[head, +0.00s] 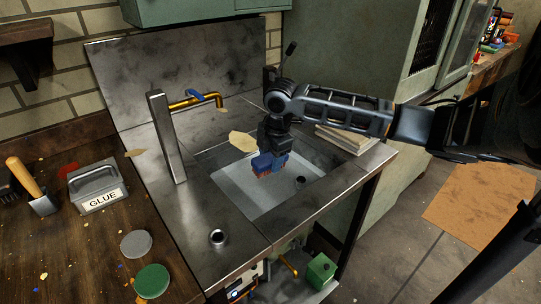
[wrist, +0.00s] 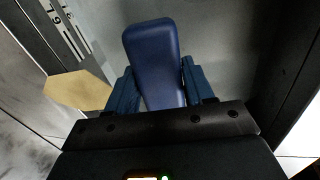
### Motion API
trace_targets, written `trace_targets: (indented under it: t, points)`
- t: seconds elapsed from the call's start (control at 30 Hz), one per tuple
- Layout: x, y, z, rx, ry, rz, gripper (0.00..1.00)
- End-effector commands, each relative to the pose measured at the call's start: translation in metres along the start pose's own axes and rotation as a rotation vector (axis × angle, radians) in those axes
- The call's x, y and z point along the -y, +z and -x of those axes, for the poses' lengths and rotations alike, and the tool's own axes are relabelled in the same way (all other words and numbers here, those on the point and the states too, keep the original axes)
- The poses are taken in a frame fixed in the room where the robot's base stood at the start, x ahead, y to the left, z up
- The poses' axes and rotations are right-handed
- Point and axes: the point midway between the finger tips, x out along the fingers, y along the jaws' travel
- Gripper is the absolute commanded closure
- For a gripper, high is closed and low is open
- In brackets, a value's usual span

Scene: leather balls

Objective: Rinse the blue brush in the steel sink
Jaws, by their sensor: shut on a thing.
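The blue brush (head: 267,165) is held below my gripper (head: 273,148), over the basin of the steel sink (head: 228,190). Reddish bristles show at its lower side. In the wrist view the brush (wrist: 155,60) stands as a dark blue rounded body between the two fingers of my gripper (wrist: 160,88), which is shut on it. The brass tap (head: 195,102) with a blue handle is behind and left of the brush. No water stream is visible. I cannot tell whether the brush touches the basin floor.
A tan flat piece (head: 242,141) lies at the sink's back edge. A stack of boards (head: 345,138) stands at its right. An upright steel post (head: 167,138) rises on the left. The wooden bench (head: 95,240) holds a GLUE box (head: 97,186), a scraper (head: 33,187) and two lids.

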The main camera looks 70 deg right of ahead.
Motion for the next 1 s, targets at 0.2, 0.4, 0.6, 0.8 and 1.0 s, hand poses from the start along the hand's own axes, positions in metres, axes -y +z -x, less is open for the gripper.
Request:
trace_targets:
  t: [0.2,0.4,0.6,0.8,1.0]
  points:
    - [0.005,0.0,-0.023,0.0,0.0,0.0,0.72]
    - [0.008,0.0,-0.04,-0.001,0.0,0.001,0.72]
    - [0.011,0.001,-0.055,-0.001,0.0,0.0,0.72]
    - [0.012,0.001,-0.06,0.0,0.001,0.0,0.72]
    - [0.012,0.001,-0.06,0.0,0.001,0.0,0.72]
